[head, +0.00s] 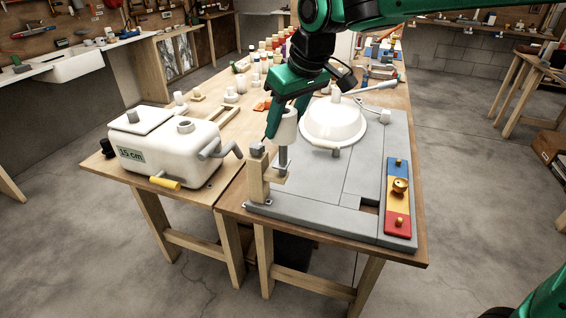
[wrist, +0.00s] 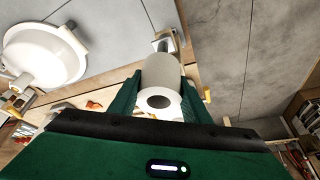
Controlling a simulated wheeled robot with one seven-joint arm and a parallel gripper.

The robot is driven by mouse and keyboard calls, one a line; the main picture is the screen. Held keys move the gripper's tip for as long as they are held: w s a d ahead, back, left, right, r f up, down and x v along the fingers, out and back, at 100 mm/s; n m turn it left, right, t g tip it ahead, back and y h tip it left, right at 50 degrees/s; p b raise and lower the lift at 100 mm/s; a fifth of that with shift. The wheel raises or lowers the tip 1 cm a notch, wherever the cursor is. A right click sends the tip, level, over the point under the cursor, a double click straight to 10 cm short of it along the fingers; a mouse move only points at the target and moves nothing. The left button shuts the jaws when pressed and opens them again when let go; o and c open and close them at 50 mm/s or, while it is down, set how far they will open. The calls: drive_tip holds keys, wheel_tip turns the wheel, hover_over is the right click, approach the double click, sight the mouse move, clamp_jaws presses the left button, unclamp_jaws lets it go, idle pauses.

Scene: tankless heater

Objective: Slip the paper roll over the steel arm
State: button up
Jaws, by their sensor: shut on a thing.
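The white paper roll (head: 285,127) is upright between the fingers of my green gripper (head: 284,116), which is shut on it. The roll also shows in the wrist view (wrist: 162,85), its open end and dark hole facing the camera. The grey steel arm (head: 283,156) stands up directly below the roll, joined by a bracket to a wooden post (head: 258,178). The roll's lower end meets the top of the steel arm in the head view. I cannot tell whether the arm's tip is inside the hole. Part of the bracket (wrist: 165,42) shows beyond the roll in the wrist view.
A white basin (head: 333,120) sits just right on the grey panel (head: 325,190). A white tank (head: 165,150) with a grey pipe stands left. A coloured strip with brass knobs (head: 399,188) lies on the right. Bottles and small parts fill the table's back.

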sight(284, 163)
drive_tip(key=shift+f, duration=3.55)
idle(3.5)
drive_tip(key=o, duration=1.4)
drive_tip(key=shift+c, duration=0.2)
